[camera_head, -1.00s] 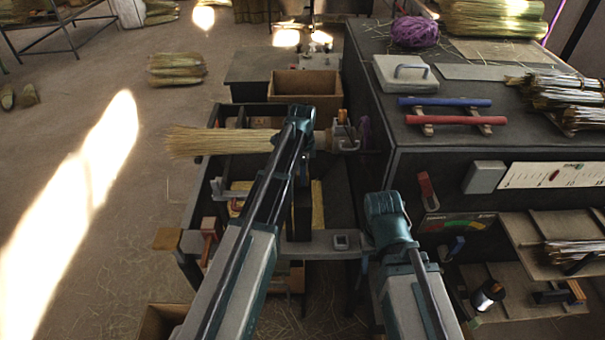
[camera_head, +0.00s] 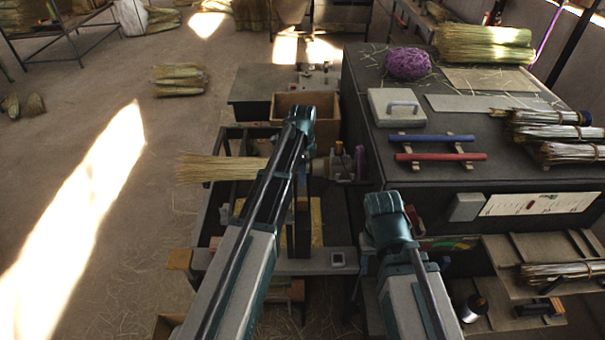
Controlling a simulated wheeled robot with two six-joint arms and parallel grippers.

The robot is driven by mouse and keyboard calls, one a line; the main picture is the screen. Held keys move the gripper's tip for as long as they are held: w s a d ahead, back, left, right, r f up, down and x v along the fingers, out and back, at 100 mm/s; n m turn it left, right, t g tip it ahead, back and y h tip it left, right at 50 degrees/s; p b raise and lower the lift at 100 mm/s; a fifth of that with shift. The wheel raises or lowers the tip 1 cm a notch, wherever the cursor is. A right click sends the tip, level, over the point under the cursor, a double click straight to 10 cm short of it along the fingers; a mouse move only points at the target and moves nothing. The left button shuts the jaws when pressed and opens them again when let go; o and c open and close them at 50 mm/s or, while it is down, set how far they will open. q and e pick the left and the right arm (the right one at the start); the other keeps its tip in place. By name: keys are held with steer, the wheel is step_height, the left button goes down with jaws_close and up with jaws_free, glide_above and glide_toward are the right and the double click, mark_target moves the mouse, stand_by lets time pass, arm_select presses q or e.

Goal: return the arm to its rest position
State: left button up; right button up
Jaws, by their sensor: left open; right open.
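My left arm (camera_head: 262,215) reaches up from the bottom middle, and its teal joint (camera_head: 300,122) is above the winding bench. A dark link hangs below that joint. My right arm (camera_head: 415,285) is bent, with its teal joint (camera_head: 386,212) beside the front of the dark cabinet. Neither gripper's fingers show; they are hidden behind the arm links or out of sight. A straw broom head (camera_head: 222,168) lies across the bench frame to the left of my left arm. Its right end is partly covered by that arm, near a clamp-like fitting (camera_head: 342,162).
The dark cabinet (camera_head: 375,165) on the right carries a purple twine ball (camera_head: 408,62), a handled pale box (camera_head: 397,107), blue and red rods and straw bundles (camera_head: 485,45). A wooden bin (camera_head: 306,105) stands behind the bench. Open floor (camera_head: 150,225) is on the left.

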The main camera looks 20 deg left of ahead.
stand_by(0.5)
arm_select(q)
steer(key=s+d+f+n+b, duration=0.2)
steer(key=s+d+n, duration=0.1)
steer(key=s, duration=0.6)
steer(key=s+d+f+n+b, duration=0.2)
steer(key=s+d, duration=0.4)
steer(key=s, duration=0.3)
steer(key=s+d+f+n+y+b, duration=0.1)
steer(key=s+d+f+n+b, duration=0.2)
steer(key=s+d+n, duration=0.2)
steer(key=s+n, duration=0.1)
steer(key=s, duration=0.2)
steer(key=shift+s, duration=0.4)
steer(key=shift+a, duration=0.1)
